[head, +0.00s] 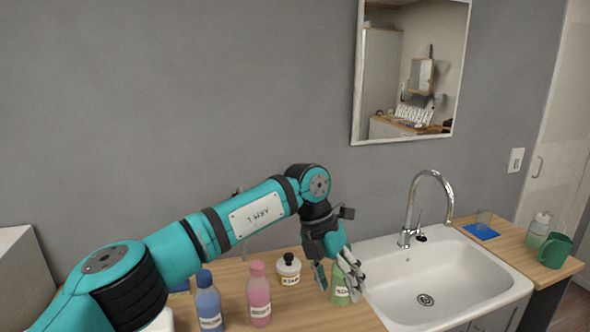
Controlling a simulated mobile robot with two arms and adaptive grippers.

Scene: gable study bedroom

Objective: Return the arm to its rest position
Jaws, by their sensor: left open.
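My left arm (243,215) reaches in from the left over the wooden counter. My left gripper (338,277) is open and points down at the left edge of the sink. A green bottle (341,293) with a label stands at the fingers, partly hidden by them; I cannot tell whether they touch it. My right gripper is not in view.
A blue bottle (208,304), a pink bottle (259,298) and a black-topped jar (288,272) stand on the counter near my arm. The white sink (403,285) with a tall faucet (411,208) is at right. Beyond it are a blue coaster (482,231) and green mug (555,251).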

